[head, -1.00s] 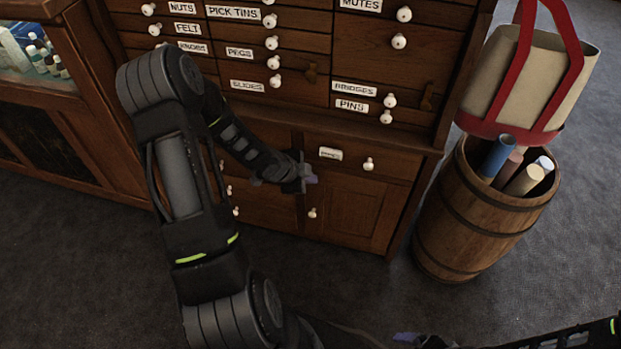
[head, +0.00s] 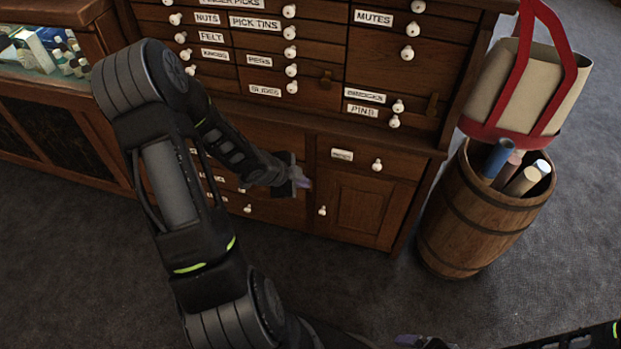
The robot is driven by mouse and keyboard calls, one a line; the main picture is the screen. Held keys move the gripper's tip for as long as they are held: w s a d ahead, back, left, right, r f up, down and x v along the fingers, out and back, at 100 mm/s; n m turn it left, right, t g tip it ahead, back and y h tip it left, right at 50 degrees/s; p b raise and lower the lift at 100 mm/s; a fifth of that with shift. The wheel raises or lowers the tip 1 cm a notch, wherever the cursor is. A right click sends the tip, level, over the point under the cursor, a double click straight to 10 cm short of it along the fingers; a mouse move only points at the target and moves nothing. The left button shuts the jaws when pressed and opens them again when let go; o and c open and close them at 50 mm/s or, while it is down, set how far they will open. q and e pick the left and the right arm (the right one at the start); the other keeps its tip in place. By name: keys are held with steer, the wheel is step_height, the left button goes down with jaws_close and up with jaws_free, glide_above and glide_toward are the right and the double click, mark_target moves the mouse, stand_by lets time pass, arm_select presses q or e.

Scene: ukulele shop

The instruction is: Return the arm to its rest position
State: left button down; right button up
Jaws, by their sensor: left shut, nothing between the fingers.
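My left arm comes in from the lower middle, bends at the upper left and reaches toward the wooden drawer cabinet (head: 398,75). My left gripper (head: 304,184) is shut and empty, in front of the cabinet's lower section, left of the small door (head: 355,207). I cannot tell whether it touches the cabinet front. My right gripper (head: 408,340) shows only in part at the bottom edge, and its fingers are too unclear to read.
A wooden barrel (head: 470,222) with several rolled tubes stands right of the cabinet. A cream bag with red straps (head: 540,85) is above it. A glass display case (head: 50,105) is at the left.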

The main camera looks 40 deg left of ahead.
arm_select(q)
steer(key=shift+s+a+r, duration=0.1)
steer(key=shift+s+r, duration=0.2)
steer(key=shift+r, duration=0.05)
stand_by(0.4)
